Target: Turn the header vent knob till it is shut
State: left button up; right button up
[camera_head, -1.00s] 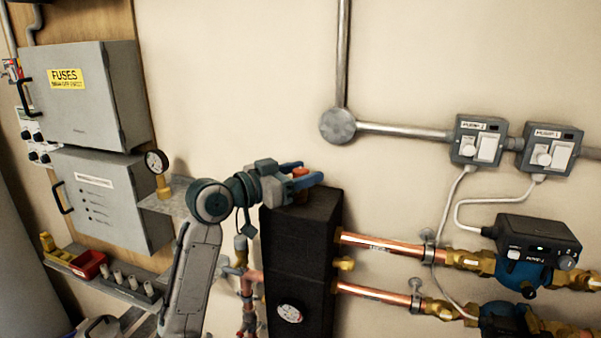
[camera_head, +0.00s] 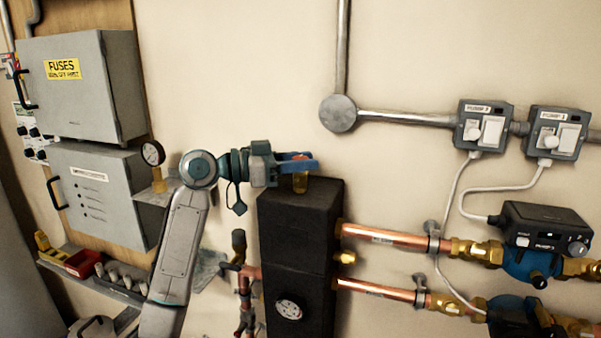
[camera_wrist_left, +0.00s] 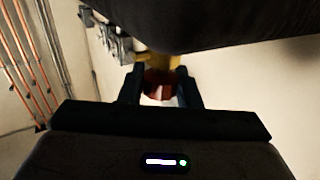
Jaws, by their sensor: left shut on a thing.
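The black insulated header block (camera_head: 297,225) stands against the wall in the middle of the head view. A brass vent (camera_head: 300,184) rises from its top. The red-brown vent knob (camera_wrist_left: 158,84) shows in the left wrist view between the two dark fingers, with yellow brass (camera_wrist_left: 172,60) just beyond it. My left gripper (camera_head: 301,159) comes in level from the left above the block and is shut on the knob. Its blue fingers hide most of the knob in the head view. My right gripper is in neither view.
Copper pipes (camera_head: 385,237) run right from the block to the pumps (camera_head: 527,262). Grey fuse boxes (camera_head: 78,82) and a pressure gauge (camera_head: 152,153) are at left. The wall above the gripper is clear.

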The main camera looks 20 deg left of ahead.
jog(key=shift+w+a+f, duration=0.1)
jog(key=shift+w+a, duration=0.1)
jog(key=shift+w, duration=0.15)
pick_arm(q)
jog(key=o, duration=1)
jog(key=shift+c, duration=0.2)
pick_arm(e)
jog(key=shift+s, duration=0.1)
pick_arm(q)
jog(key=shift+a, duration=0.1)
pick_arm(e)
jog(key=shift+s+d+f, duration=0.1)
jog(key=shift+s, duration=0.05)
pick_arm(q)
jog(key=shift+s+a+f, duration=0.1)
jog(key=shift+a, duration=0.1)
jog(key=b+v, duration=0.4)
jog(key=v, duration=0.6)
jog(key=shift+a, duration=0.15)
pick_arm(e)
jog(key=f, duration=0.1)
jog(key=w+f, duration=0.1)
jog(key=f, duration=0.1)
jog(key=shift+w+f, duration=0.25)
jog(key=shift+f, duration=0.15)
